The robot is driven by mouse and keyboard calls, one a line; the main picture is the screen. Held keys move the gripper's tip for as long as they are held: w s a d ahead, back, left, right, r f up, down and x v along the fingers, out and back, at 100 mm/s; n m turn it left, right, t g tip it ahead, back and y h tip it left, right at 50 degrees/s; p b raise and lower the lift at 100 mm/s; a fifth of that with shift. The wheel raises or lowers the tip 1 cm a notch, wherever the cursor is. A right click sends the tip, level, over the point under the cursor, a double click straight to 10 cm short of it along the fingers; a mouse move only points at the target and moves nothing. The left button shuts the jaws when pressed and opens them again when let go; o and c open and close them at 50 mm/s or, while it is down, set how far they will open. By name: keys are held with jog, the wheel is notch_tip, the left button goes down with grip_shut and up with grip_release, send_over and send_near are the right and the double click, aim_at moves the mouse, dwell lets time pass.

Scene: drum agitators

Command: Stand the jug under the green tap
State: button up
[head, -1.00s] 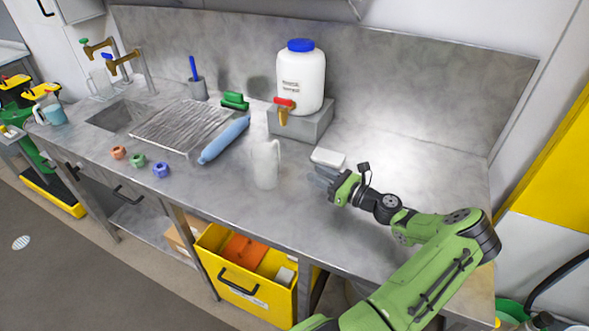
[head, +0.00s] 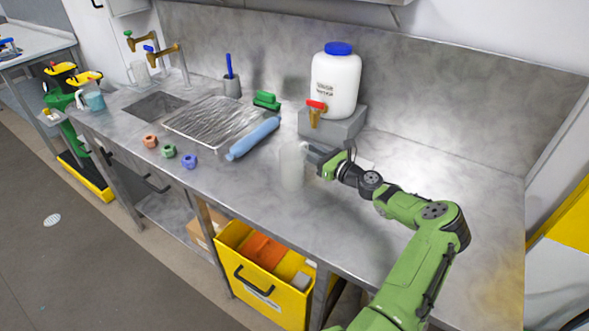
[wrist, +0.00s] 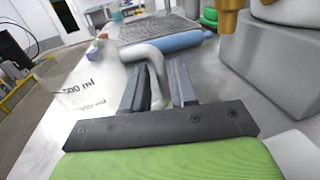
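The jug (head: 291,166) is pale and translucent and stands upright on the steel counter. In the wrist view the jug (wrist: 88,92) shows "500 ml" and its handle. My gripper (head: 314,157) is at the jug's right side. In the wrist view my gripper (wrist: 156,88) is open, with the white handle between its two fingers; contact is not clear. The green tap (head: 140,42) is a brass tap with a green knob at the back left, beside a blue-knobbed tap (head: 164,50) near the sink (head: 155,105).
A clear vessel (head: 138,73) stands near the taps. A white drum (head: 337,84) with a red-handled tap sits on a grey block (head: 345,128). A blue roller-like object (head: 253,138), drainer (head: 212,122) and several coloured nuts (head: 168,151) lie left of the jug.

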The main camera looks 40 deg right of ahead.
jog(key=shift+w, duration=0.25)
jog(key=shift+s, duration=0.1)
jog(key=shift+c, duration=0.2)
grip_shut()
